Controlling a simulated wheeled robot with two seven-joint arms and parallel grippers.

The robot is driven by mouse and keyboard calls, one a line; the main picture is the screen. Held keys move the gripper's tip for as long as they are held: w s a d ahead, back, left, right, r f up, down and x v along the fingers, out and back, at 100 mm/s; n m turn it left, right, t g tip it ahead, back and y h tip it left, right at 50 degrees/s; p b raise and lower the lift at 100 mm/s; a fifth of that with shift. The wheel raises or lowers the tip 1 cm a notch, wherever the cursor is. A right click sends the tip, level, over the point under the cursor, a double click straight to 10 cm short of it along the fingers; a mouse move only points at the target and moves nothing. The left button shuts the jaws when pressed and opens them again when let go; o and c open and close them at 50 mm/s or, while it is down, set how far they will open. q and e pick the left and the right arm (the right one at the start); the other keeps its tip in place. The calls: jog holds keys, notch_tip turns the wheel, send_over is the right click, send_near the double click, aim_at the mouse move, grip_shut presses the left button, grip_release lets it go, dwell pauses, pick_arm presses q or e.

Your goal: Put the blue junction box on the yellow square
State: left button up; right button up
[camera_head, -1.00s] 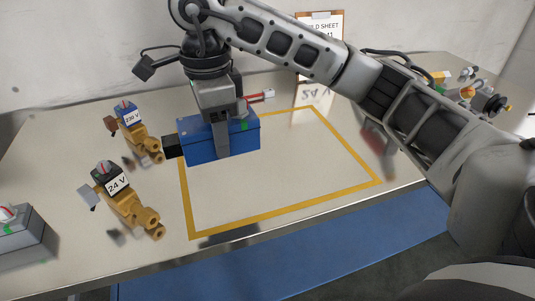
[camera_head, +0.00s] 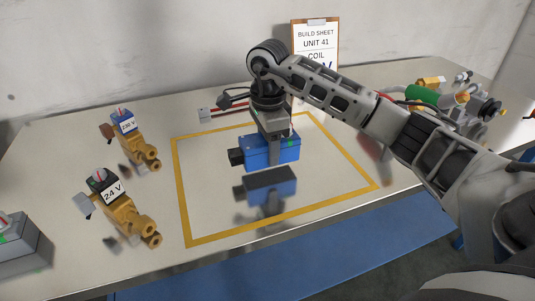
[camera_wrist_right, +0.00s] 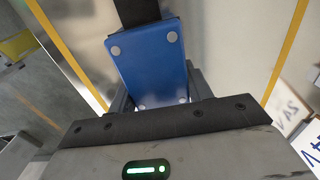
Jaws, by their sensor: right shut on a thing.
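The blue junction box (camera_head: 280,153) is in my right gripper (camera_head: 272,140), with a black stub on its left side. It hangs above the table inside the yellow square (camera_head: 285,215), which is a yellow outline. The fingertips are partly hidden by the box. My left gripper is in neither view.
Two brass valves with coils, marked 230 V (camera_head: 128,125) and 24 V (camera_head: 110,190), stand left of the square. A grey box (camera_head: 20,245) is at the far left. A build sheet clipboard (camera_head: 315,40) leans at the back. Fittings (camera_head: 465,98) crowd the right. The rest of the square is clear.

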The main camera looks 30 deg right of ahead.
notch_tip(320, 180, down, 2)
jog(key=shift+a+f, duration=0.1)
jog(key=shift+f, duration=0.2)
jog(key=shift+f, duration=0.1)
jog(key=o, duration=1.1)
